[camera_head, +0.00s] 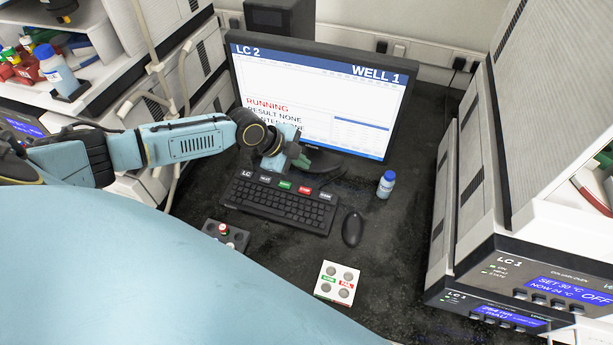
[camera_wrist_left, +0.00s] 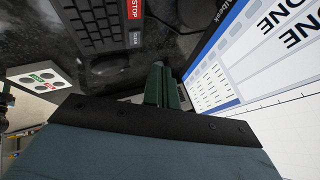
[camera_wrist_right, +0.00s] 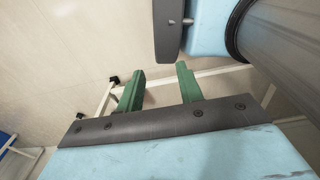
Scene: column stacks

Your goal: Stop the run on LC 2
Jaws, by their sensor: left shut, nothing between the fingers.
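The LC 2 monitor (camera_head: 375,110) stands at the back of the bench. Its screen reads LC 2, WELL 1, a red RUNNING and RESULT NONE; a lower line is partly hidden by my left arm. The black keyboard (camera_head: 270,205) lies in front, with a row of labelled keys including a green one (camera_head: 285,185) and the red STOP key (camera_head: 305,190). STOP also shows in the left wrist view (camera_wrist_left: 134,9). My left gripper (camera_head: 300,161) is shut and empty, above the keyboard's back edge, before the screen. My right gripper (camera_wrist_left: 165,85) is not in that view; its own wrist view shows it open and empty (camera_wrist_right: 160,86).
A black mouse (camera_head: 352,228) lies right of the keyboard, and a blue-capped bottle (camera_head: 386,184) stands behind it. A white holder marked FAIL (camera_head: 340,282) and a dark block with a red-capped vial (camera_head: 226,235) lie in front. The LC 1 stack (camera_head: 530,270) bounds the right.

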